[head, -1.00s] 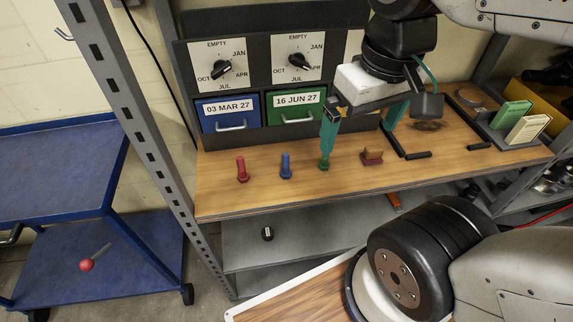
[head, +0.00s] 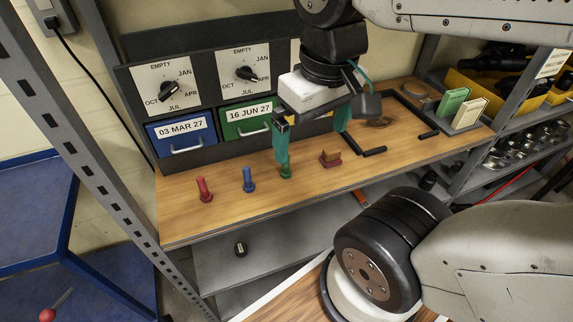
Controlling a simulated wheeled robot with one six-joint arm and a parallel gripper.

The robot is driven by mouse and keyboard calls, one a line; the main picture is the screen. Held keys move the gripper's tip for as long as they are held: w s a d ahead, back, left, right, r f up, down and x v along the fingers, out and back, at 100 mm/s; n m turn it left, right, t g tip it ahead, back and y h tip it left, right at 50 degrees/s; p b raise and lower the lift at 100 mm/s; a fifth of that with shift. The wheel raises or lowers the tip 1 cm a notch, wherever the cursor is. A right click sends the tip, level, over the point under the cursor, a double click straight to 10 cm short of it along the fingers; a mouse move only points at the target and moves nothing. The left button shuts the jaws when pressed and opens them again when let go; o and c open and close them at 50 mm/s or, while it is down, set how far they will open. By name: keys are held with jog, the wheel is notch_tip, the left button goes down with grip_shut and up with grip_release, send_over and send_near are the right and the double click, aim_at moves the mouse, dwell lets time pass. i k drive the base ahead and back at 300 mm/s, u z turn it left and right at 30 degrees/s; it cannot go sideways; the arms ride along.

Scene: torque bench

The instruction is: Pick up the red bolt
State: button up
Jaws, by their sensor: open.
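The red bolt (head: 204,189) stands upright, head down, at the left of the wooden bench top (head: 180,218). A blue bolt (head: 248,181) stands to its right. A green bolt (head: 286,171) stands further right, partly hidden by a fingertip. My gripper (head: 313,150) has teal fingers spread wide apart with nothing between them. Its left finger is in front of or close to the green bolt; I cannot tell whether they touch. The red bolt is to the left of my gripper, clear of the fingers.
A blue drawer (head: 183,137) and a green drawer (head: 247,118) sit under dials behind the bolts. A small reddish-brown block (head: 330,159) lies right of the green bolt. Green and cream cards (head: 468,108) stand at the right. A grey shelf post (head: 75,150) rises at the left.

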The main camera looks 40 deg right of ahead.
aim_at(206, 196)
jog(key=z, duration=0.9)
jog(key=k, duration=0.9)
jog(key=z, duration=0.05)
jog(key=i, duration=0.4)
